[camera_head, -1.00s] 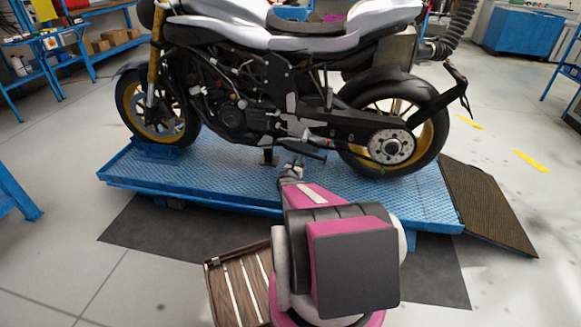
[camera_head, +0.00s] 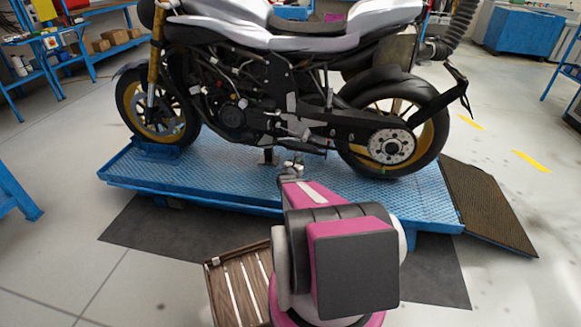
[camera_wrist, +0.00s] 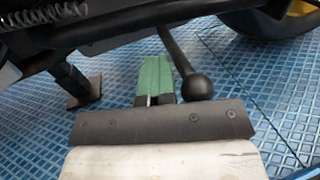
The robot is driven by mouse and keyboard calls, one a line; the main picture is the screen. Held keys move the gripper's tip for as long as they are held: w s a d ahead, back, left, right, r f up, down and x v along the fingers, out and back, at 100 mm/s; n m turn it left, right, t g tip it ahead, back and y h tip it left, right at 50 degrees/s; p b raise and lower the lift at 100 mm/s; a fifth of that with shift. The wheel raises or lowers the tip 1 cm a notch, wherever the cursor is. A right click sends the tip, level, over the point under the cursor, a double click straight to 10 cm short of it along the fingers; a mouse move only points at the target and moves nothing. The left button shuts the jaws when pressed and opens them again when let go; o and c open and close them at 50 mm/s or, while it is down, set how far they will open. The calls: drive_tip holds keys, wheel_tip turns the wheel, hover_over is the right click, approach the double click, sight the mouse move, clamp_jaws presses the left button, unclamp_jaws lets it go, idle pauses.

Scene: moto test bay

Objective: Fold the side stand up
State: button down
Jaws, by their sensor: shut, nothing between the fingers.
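The motorcycle (camera_head: 290,110) stands upright with its front wheel to the left. In the wrist view a dark rod with a ball end (camera_wrist: 197,87) slopes down from under it. A dark leg with a flat square foot (camera_wrist: 84,90) stands on the deck further left. I cannot tell for certain which of the two is the side stand. My gripper (camera_wrist: 157,72) has green fingers, shut and empty, just left of the ball-ended rod; I cannot tell if they touch it. In the head view my gripper (camera_head: 294,163) is low under the bike's middle, its fingertips hard to make out.
The motorcycle rests on a blue ribbed lift deck (camera_head: 215,180), with a dark ramp (camera_head: 487,205) at its right end. The bike's underside hangs close above my gripper. A slatted wooden piece (camera_head: 238,290) is on the floor near my base.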

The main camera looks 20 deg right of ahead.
drive_tip(key=shift+s+d+r+m+g+h, duration=0.3)
drive_tip(key=shift+s+d+h, duration=0.15)
drive_tip(key=shift+d, duration=0.25)
drive_tip(key=shift+w+d+f, duration=0.1)
drive_tip(key=shift+f, duration=0.5)
drive_tip(key=s+a, duration=0.6)
drive_tip(key=s, duration=0.2)
drive_tip(key=shift+f, duration=0.1)
idle(0.4)
